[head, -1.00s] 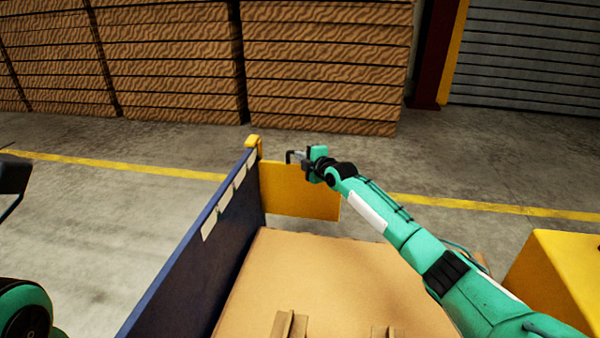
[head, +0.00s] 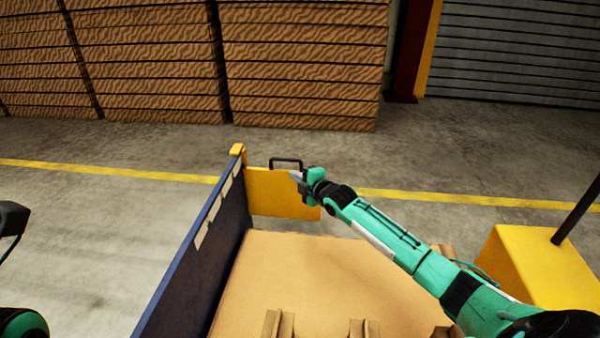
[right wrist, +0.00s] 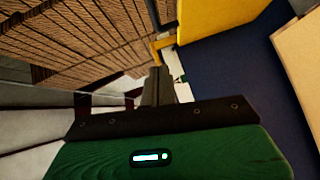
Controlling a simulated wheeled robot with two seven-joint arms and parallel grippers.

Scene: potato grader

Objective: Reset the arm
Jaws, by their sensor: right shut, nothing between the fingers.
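My right arm reaches in from the lower right of the head view. Its gripper (head: 296,176) is shut and empty, close to a dark handle (head: 286,160) on top of a yellow panel (head: 270,192). I cannot tell whether gripper and handle touch. In the right wrist view the dark fingers (right wrist: 157,84) are together, with the yellow panel (right wrist: 215,20) beyond them at the upper right. Dark and green parts at the left edge of the head view look like my left arm; its gripper is not visible.
A dark blue side wall (head: 205,255) with pale labels meets the yellow panel. A tan surface (head: 300,275) with brown cleats lies below my arm. A yellow box (head: 530,270) stands at right. Stacked wooden crates (head: 300,70) line the back; the floor before them is clear.

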